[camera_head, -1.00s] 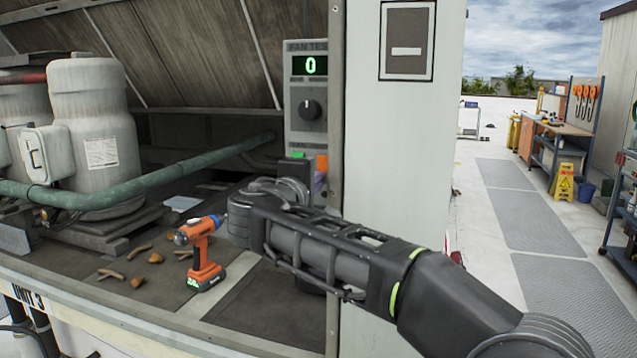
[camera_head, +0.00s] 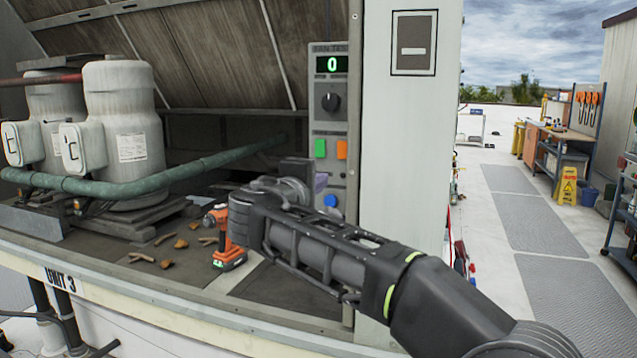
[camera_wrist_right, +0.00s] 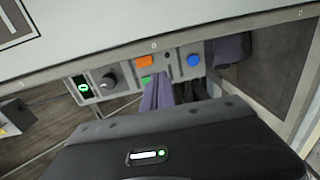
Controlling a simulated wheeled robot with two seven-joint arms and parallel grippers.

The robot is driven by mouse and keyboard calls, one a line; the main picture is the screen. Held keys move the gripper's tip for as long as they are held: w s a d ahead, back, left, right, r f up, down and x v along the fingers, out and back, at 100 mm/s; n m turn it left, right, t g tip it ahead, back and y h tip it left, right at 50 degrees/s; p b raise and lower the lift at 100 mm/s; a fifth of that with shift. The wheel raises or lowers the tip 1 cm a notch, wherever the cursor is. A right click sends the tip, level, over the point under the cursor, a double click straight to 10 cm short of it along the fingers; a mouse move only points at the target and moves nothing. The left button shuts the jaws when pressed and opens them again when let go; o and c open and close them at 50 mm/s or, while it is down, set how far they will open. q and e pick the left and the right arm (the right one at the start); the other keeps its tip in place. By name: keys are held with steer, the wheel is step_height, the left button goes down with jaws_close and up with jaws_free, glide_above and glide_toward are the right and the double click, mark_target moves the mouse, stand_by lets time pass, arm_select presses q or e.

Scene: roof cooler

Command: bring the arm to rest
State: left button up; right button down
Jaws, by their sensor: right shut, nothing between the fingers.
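My right arm reaches in from the lower right of the head view. Its gripper (camera_head: 318,184) is in front of the lower part of the fan test panel (camera_head: 328,62), partly hidden by my wrist. In the right wrist view the narrow purple fingers (camera_wrist_right: 165,93) are together, empty, and pointing toward the panel's buttons. I cannot tell whether they touch it. The panel has a display reading 0, a dark knob (camera_head: 330,102), a green button (camera_head: 320,148), an orange button (camera_head: 342,149) and a blue button (camera_head: 330,200). My left gripper is not in view.
An orange drill (camera_head: 228,240) stands on the unit's deck, partly behind my wrist. Several brown scraps (camera_head: 165,240) lie left of it. A pale cabinet post (camera_head: 405,150) stands right of the panel. Open roof walkway lies farther right.

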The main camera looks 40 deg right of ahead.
steer(key=shift+a, duration=0.1)
steer(key=w+a+f+n+t+y, duration=0.1)
steer(key=w+a+f+n+y, duration=0.1)
steer(key=w+a+f+y, duration=0.45)
steer(key=w+a+f+n+t+y, duration=0.1)
steer(key=a+f+n+y, duration=0.15)
steer(key=a+f, duration=0.65)
steer(key=s+a+f+m+g+y, duration=0.15)
steer(key=a+f+y, duration=0.25)
steer(key=a+f, duration=0.55)
steer(key=s+a+f+g+y, duration=0.25)
steer(key=a+f, duration=0.35)
steer(key=f, duration=0.7)
steer(key=s+a+f+m+g+y, duration=0.1)
steer(key=s+a+f+m+y, duration=0.15)
steer(key=s+f, duration=0.45)
steer(key=s+a+f+m+g+y, duration=0.1)
steer(key=s+a+f+m, duration=0.15)
steer(key=f, duration=0.85)
steer(key=s+f+m+g, duration=0.2)
steer(key=s+f, duration=0.6)
steer(key=s, duration=0.4)
steer(key=s+d+f+m+g, duration=0.1)
steer(key=s+f+m+g, duration=0.2)
steer(key=s+f, duration=0.6)
steer(key=s+m, duration=0.2)
steer(key=s, duration=0.1)
steer(key=shift+s+d+g+h, duration=0.15)
steer(key=shift+s+g+h, duration=0.15)
steer(key=shift+h, duration=0.1)
